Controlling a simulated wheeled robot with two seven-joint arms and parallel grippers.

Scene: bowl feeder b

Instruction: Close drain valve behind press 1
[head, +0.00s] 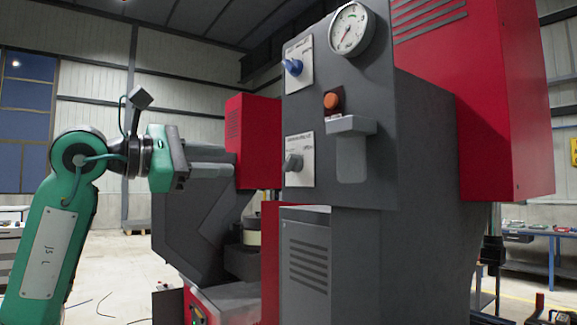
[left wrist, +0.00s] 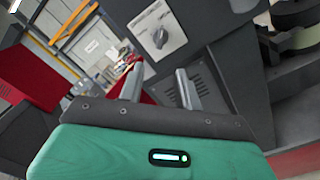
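The grey press panel (head: 345,110) carries two labelled plates with rotary knobs. The upper knob (head: 293,67) is blue. The lower knob (head: 293,162) is dark grey; a grey knob on a white plate (left wrist: 159,38) also shows in the left wrist view, beyond my fingertips. The label text is too small to read, so I cannot tell which is the drain valve. My left gripper (head: 228,161) is left of the lower plate, fingers pointing toward the panel. In the left wrist view its two fingers (left wrist: 157,80) are apart with nothing between them. My right gripper is not in view.
A round gauge (head: 351,29) and an orange button (head: 332,101) sit on the same panel, with a grey ledge (head: 351,125) below the button. Red press housings (head: 490,95) flank it. A blue workbench (head: 540,240) stands at the right. Open floor lies at the left.

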